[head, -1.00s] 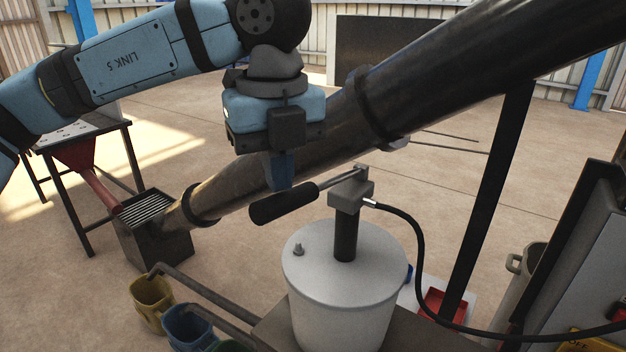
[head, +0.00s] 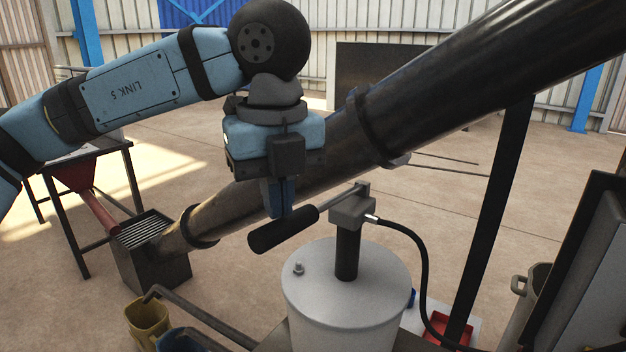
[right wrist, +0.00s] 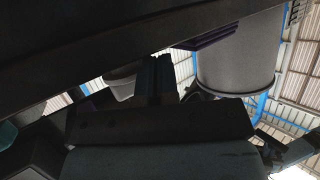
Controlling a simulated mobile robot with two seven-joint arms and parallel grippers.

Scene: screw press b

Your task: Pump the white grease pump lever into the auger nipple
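The white grease pump (head: 345,290) stands upright, with a grey head (head: 353,211) on a dark post. Its lever (head: 283,230) has a black handle pointing left and slightly down. My left gripper (head: 281,214) points down, its blue fingers close together, no clear gap between them. The fingertips meet the handle's upper edge; the handle's front is uncovered. A black hose (head: 424,255) leaves the head's right side and runs down. The auger tube (head: 440,90) slants behind; I cannot make out its nipple. In the right wrist view my right gripper's dark fingers (right wrist: 160,80) show, their opening unclear.
A dark grated box (head: 148,250) sits at the auger's lower end, beside a table with a red funnel (head: 75,175). A yellow bucket (head: 147,322) stands front left. A dark support leg (head: 492,215) and a grey cabinet (head: 590,270) stand right.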

